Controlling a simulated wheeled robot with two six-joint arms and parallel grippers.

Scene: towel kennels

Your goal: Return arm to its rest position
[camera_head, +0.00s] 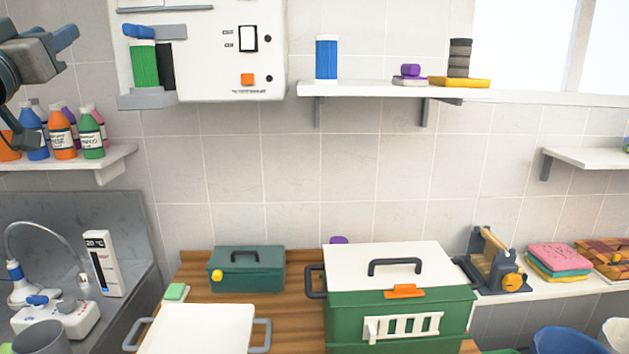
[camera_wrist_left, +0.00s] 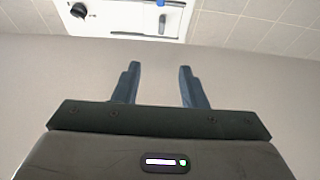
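My left gripper (camera_head: 68,36) is raised at the upper left of the head view, in front of the tiled wall and above the bottle shelf. In the left wrist view its two blue-grey fingers (camera_wrist_left: 159,84) stand apart with nothing between them. The gripper is open and empty. Most of the left arm is cut off by the frame edge. My right gripper does not show in either view.
A white wall unit (camera_head: 215,50) hangs right of my left gripper. Several bottles (camera_head: 62,138) stand on a shelf below it. A green box with a white lid (camera_head: 400,320), a teal case (camera_head: 247,272) and a white tray (camera_head: 200,330) occupy the wooden counter.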

